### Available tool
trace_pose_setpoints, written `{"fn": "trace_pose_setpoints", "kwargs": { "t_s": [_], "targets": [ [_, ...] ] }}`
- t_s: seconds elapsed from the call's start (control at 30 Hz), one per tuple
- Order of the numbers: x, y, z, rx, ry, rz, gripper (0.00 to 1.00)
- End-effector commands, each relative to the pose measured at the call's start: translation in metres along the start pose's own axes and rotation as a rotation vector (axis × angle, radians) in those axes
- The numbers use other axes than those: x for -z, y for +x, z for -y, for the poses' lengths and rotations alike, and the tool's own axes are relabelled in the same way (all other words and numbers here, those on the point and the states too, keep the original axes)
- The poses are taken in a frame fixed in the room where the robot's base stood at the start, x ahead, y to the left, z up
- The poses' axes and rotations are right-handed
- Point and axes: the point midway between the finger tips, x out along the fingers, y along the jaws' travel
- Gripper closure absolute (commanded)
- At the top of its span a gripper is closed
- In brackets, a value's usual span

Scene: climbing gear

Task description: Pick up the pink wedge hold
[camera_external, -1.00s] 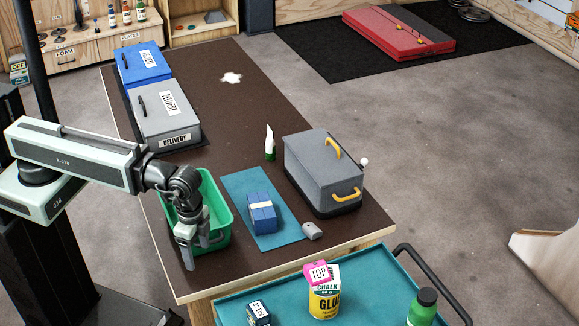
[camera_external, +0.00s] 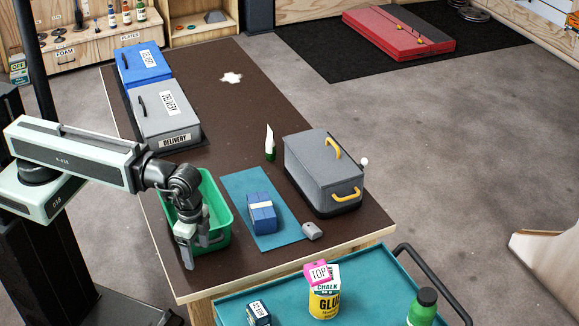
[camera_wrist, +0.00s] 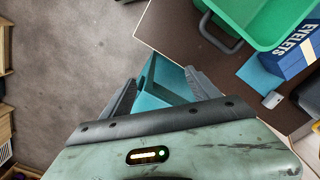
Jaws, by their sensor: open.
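The pink wedge hold (camera_external: 318,272), with a white label reading TOP, shows in the external view at the top of the yellow glue can (camera_external: 324,302) on the teal trolley. Whether it rests on the can or stands beside it I cannot tell. My gripper (camera_external: 188,256) points down by the front of the green bin, left of the hold and well apart from it. In the wrist view my gripper (camera_wrist: 160,88) is open, with nothing held; part of the teal trolley shows beyond its fingers. The hold is not visible in the wrist view.
The green bin (camera_external: 222,217) is close by my gripper. A blue box (camera_external: 262,214) lies on a teal mat, with a grey case (camera_external: 318,172) to its right. The trolley (camera_external: 283,290) also carries a small dark blue box (camera_external: 258,314) and a green bottle (camera_external: 422,308).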

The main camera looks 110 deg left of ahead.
Motion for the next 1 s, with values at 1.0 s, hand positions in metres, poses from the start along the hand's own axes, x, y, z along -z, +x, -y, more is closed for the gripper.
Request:
{"fn": "trace_pose_setpoints", "kwargs": {
  "t_s": [1.0],
  "targets": [
    [0.279,-0.074,-0.009,-0.498,0.826,-1.067,0.25]
  ]
}}
